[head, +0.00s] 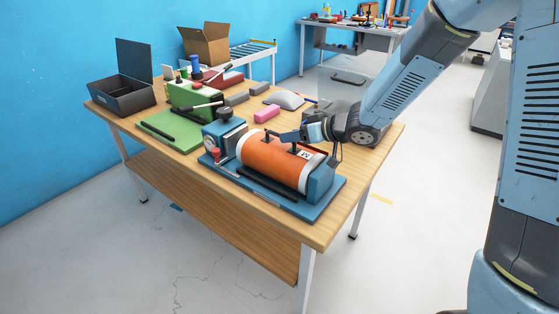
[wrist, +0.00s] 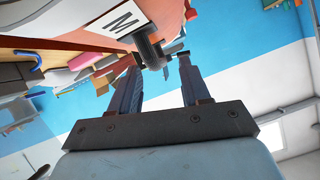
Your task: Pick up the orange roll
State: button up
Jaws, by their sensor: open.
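The orange roll (head: 266,160) lies on its side in a blue cradle (head: 322,186) on the near part of the wooden table. It has black fittings on top and a white label (head: 304,154). My gripper (head: 290,137) is over the roll's upper side, coming in from the right.
A green board (head: 165,130) with a green machine lies to the left. A pink block (head: 267,113), grey blocks and a grey pouch (head: 284,100) lie behind. An open black box (head: 124,95) and a cardboard box (head: 205,45) stand farther back. Bare wood (head: 375,150) shows at right.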

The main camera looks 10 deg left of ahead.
jog(key=shift+w+x, duration=0.1)
jog(key=shift+x, duration=1.2)
jog(key=shift+w+x, duration=0.15)
jog(key=shift+x, duration=1.15)
jog(key=shift+r, duration=0.2)
jog(key=shift+c, duration=0.4)
grip_shut()
